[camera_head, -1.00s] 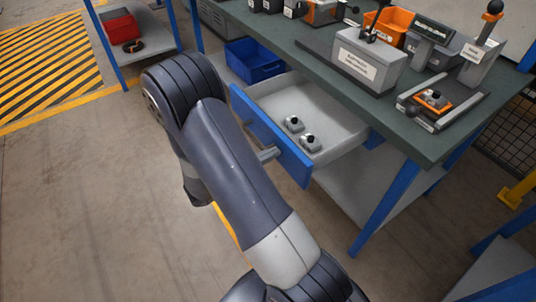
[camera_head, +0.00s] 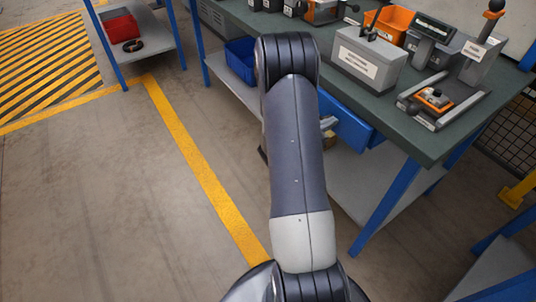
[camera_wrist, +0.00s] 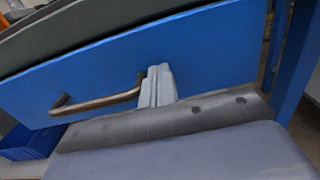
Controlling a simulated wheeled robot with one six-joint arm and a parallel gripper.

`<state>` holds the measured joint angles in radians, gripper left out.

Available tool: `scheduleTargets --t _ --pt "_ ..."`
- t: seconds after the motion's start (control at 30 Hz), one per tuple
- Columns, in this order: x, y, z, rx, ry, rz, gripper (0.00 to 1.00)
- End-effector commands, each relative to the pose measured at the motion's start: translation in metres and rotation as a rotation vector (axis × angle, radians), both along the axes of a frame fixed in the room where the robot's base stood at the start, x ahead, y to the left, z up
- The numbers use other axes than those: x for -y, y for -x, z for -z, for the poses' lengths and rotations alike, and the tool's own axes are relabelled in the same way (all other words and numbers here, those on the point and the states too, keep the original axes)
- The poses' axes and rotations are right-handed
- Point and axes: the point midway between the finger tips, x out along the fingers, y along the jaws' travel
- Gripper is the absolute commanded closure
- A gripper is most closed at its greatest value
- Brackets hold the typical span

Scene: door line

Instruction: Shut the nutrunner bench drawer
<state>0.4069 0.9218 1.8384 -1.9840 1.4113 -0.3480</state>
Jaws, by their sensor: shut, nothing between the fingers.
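The drawer's blue front (camera_head: 348,126) sits close under the bench top's edge in the head view, partly behind my arm; no open interior shows. In the wrist view the blue front (camera_wrist: 215,52) fills the middle, with a brown bar handle (camera_wrist: 95,101) on its left part. My gripper (camera_wrist: 158,72) is shut and empty, its tips against or very near the front, just right of the handle's end. In the head view only a small grey part of my gripper (camera_head: 328,123) shows beside my arm. I cannot tell whether a small gap remains behind the front.
The green bench top (camera_head: 395,115) holds a grey labelled box (camera_head: 366,62), an orange bin (camera_head: 392,22) and a tool fixture (camera_head: 436,100). A blue bin (camera_head: 241,50) stands on the lower shelf. A blue bench leg (camera_head: 385,208) is at right. Floor at left is clear.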

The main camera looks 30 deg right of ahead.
Motion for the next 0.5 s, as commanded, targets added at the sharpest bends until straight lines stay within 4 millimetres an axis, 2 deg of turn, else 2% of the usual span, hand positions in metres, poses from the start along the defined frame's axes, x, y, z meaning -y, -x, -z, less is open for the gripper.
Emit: scheduleTargets --t 0.2,0.5 --pt "0.022 0.0 0.001 0.001 0.0 0.002 1.0" --pt "0.029 -0.002 -0.001 0.003 0.002 0.0 1.0"
